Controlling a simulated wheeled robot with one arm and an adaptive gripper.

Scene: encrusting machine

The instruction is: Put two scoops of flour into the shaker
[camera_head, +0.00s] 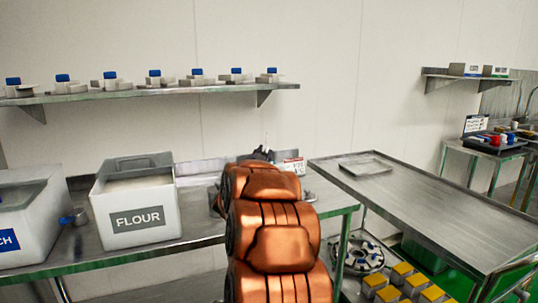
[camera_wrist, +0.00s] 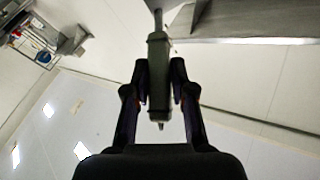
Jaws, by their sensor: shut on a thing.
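The white flour bin (camera_head: 140,212), labelled FLOUR, stands on the metal table left of my arm. Its top is partly open, with pale flour (camera_head: 138,184) showing inside and a grey lid part at the back. In the wrist view my gripper (camera_wrist: 159,82) is shut on a grey-green handle (camera_wrist: 158,50) with a thin metal shaft, seemingly a scoop. The scoop's bowl is out of view, so I cannot tell whether it holds flour. In the head view my gripper (camera_head: 260,154) is mostly hidden behind my arm, right of the bin. I cannot make out the shaker.
Another white bin (camera_head: 25,220) stands at the far left, with a small blue-grey scoop (camera_head: 73,216) between the bins. A small sign (camera_head: 294,166) stands behind my arm. A wall shelf (camera_head: 150,91) holds several blue-topped items. A mostly bare metal table (camera_head: 420,205) is at right.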

